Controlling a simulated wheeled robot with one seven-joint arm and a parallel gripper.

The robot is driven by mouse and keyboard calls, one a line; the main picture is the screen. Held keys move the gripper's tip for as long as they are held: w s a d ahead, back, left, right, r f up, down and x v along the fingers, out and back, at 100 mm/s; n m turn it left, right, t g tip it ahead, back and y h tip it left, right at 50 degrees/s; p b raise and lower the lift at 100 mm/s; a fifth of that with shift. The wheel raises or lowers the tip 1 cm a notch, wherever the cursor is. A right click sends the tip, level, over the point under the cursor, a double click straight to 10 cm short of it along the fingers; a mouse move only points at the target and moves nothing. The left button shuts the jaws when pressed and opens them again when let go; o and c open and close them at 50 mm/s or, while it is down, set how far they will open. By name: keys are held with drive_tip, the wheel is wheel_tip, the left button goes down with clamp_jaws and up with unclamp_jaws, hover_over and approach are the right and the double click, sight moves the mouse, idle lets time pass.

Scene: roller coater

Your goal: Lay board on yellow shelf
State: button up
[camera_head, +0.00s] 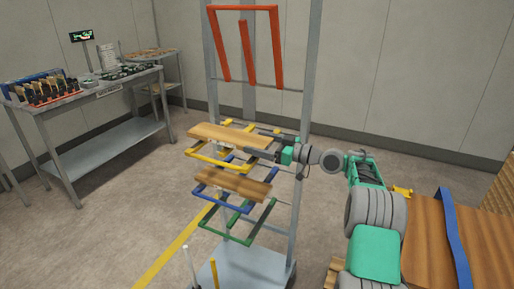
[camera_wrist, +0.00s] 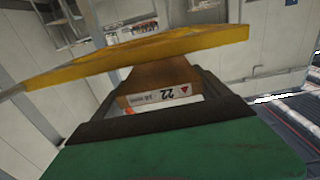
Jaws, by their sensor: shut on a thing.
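A light wooden board (camera_head: 228,135) lies roughly level over the yellow shelf (camera_head: 208,156) of the grey rack. My gripper (camera_head: 276,150) is shut on the board's right end. In the wrist view, the board's end (camera_wrist: 158,82) with a white label reading 22 sits between the dark jaws of my gripper (camera_wrist: 160,108). A yellow bar (camera_wrist: 130,55) crosses the board close to it there. I cannot tell whether the board touches the shelf or is slightly above it.
Below, another board (camera_head: 232,184) lies on the blue shelf (camera_head: 212,199). The green shelf (camera_head: 228,238) under it is empty. Red bars (camera_head: 242,8) stand raised at the top of the rack. Rack posts (camera_head: 305,100) flank the shelves. A metal table (camera_head: 85,95) stands at the left.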

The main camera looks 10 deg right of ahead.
wheel_tip(320, 180, down, 2)
drive_tip(key=shift+f, duration=0.1)
drive_tip(key=shift+s+a+r, duration=0.1)
drive_tip(key=shift+a+r, duration=0.05)
drive_tip(key=shift+r, duration=0.05)
drive_tip(key=shift+f, duration=0.2)
drive_tip(key=o, duration=1.6)
drive_tip(key=shift+r, duration=0.1)
